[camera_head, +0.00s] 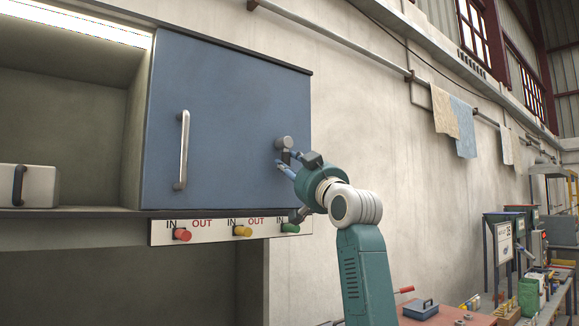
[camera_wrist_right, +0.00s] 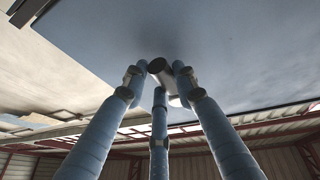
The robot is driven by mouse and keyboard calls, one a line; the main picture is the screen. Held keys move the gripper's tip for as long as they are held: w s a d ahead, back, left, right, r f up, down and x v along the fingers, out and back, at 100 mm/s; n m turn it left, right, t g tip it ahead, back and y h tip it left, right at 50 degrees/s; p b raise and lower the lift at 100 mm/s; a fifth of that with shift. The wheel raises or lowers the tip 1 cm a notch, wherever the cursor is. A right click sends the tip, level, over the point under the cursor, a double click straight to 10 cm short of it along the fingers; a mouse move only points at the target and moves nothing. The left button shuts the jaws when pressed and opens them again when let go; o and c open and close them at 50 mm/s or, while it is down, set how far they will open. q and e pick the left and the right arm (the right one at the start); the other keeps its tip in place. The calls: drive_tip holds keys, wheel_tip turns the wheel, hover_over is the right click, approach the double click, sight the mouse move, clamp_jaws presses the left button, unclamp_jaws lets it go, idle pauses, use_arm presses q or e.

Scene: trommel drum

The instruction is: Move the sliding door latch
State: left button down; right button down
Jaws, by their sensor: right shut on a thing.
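The blue sliding door (camera_head: 225,120) covers the right part of the wall cabinet, with a vertical metal handle (camera_head: 183,150) near its left edge. A small grey latch (camera_head: 284,143) with a round knob sits at the door's right side. My right gripper (camera_head: 283,165) is at the latch, with its fingers shut on it. In the right wrist view, the blue fingers close around the latch (camera_wrist_right: 157,66) just below the door surface (camera_wrist_right: 210,60); part of the latch is hidden between them. My left gripper is not in view.
A panel (camera_head: 205,233) marked IN and OUT with red, yellow and green knobs runs under the cabinet. A grey box with a dark handle (camera_head: 28,186) stands in the open left compartment. A red-topped table (camera_head: 440,317) with tools is at lower right.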

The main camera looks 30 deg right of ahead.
drive_tip(key=c, duration=1.5)
unclamp_jaws()
drive_tip(key=shift+w+f, duration=0.15)
drive_tip(key=shift+f, duration=0.2)
drive_tip(key=shift+c, duration=0.2)
drive_tip(key=shift+o, duration=0.9)
drive_tip(key=shift+s+d+r, duration=0.15)
drive_tip(key=shift+s+d, duration=0.05)
drive_tip(key=shift+d, duration=0.05)
drive_tip(key=v, duration=1.2)
